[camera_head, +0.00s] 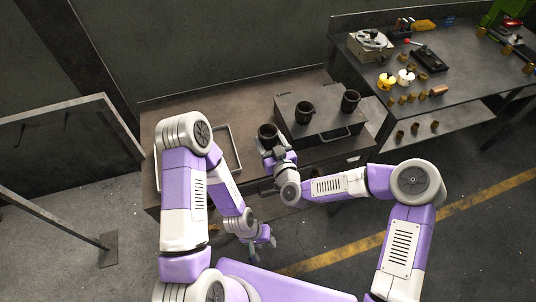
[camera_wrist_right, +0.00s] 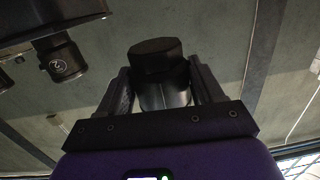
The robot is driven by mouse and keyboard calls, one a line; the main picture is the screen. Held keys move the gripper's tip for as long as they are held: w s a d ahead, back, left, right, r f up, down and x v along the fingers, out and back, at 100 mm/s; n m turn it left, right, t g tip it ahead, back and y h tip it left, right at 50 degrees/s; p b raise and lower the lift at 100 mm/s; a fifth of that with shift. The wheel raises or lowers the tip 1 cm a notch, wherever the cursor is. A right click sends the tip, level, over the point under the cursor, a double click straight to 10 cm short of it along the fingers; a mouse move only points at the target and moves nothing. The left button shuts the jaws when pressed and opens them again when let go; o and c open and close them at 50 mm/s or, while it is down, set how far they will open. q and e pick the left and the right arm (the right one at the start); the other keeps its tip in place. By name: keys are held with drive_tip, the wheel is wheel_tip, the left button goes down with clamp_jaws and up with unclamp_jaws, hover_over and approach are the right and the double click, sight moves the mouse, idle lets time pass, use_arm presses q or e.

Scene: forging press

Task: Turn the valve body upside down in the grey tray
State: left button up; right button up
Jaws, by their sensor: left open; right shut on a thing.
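My right gripper (camera_head: 277,158) is shut on a dark valve body (camera_head: 267,131), held near the left front of a dark box. In the right wrist view the valve body (camera_wrist_right: 156,57) sits between both fingers of this gripper (camera_wrist_right: 163,88). The grey tray (camera_head: 236,145) lies on the bench to the left of the held part. My left arm hides much of the tray, so I cannot see all of its inside. My left gripper (camera_head: 267,239) is open and empty, low in front of the bench.
Two more dark valve bodies (camera_head: 304,113) (camera_head: 350,101) stand on the dark box (camera_head: 322,127); one similar part (camera_wrist_right: 65,61) shows in the wrist view. A second table (camera_head: 452,80) at the right carries brass parts and tools. A framed panel (camera_head: 65,140) stands at the left.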

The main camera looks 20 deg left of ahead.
sight(270, 130)
drive_tip(key=shift+r+p, duration=1.3)
drive_tip(key=shift+r, duration=1.45)
drive_tip(key=shift+f+m+b, duration=0.15)
drive_tip(key=shift+m+b, duration=0.25)
drive_tip(key=m+b, duration=0.3)
drive_tip(key=m, duration=0.2)
drive_tip(key=shift+f+m+y+b, duration=0.15)
drive_tip(key=shift+m+y+b, duration=0.15)
drive_tip(key=shift+y+b, duration=0.1)
drive_tip(key=shift+m+b, duration=0.4)
drive_tip(key=shift+m, duration=0.5)
drive_tip(key=shift+r, duration=0.25)
